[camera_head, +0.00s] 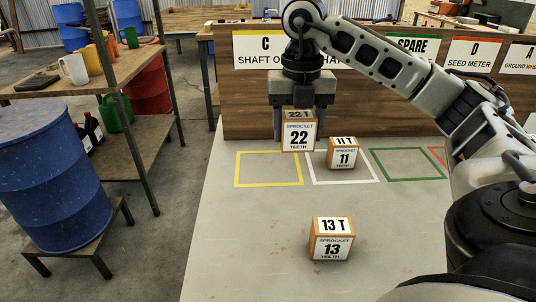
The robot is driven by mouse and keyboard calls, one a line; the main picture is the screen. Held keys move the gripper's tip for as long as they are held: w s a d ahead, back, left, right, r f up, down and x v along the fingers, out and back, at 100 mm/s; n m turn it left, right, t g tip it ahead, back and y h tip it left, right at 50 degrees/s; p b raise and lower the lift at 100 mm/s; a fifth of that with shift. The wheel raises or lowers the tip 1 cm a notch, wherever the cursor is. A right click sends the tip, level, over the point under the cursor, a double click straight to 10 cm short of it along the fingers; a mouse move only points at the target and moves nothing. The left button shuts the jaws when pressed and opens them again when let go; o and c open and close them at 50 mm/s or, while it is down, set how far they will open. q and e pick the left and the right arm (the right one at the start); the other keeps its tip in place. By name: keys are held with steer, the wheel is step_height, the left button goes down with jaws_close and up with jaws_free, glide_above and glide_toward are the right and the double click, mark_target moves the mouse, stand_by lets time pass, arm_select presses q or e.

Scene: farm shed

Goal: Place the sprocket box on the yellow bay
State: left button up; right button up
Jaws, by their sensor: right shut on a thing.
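My right gripper (304,98) is shut on the 22-tooth sprocket box (298,137), a brown box with white labels. It holds the box above the table, and the box appears near the right side of the yellow bay. The yellow bay (238,170) is a yellow outline on the grey table, with no box standing inside it. The 11-tooth sprocket box (343,155) stands in the white bay (345,183) to the right. The 13-tooth sprocket box (331,240) stands nearer me on the open table. My left gripper does not show.
The green bay (408,179) is empty, with part of a red bay (438,155) beyond it. A wooden board with signs (262,105) stands behind the bays. A shelf with jugs (74,69) and a blue barrel (45,180) stand left, off the grey table (240,240).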

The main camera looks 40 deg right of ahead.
steer(key=w+f, duration=0.2)
steer(key=w, duration=0.1)
steer(key=w+f, duration=0.3)
steer(key=w+d+f, duration=0.1)
steer(key=w+f, duration=0.1)
steer(key=w, duration=0.1)
steer(key=shift+w+d+f+p, duration=0.1)
steer(key=shift+f+p, duration=0.15)
steer(key=shift+p, duration=0.05)
steer(key=shift+w+f, duration=0.15)
steer(key=shift+f, duration=0.05)
steer(key=shift+w+f, duration=0.1)
steer(key=shift+f, duration=1.55)
steer(key=shift+f, duration=0.1)
steer(key=o, duration=1.1)
steer(key=shift+c, duration=0.2)
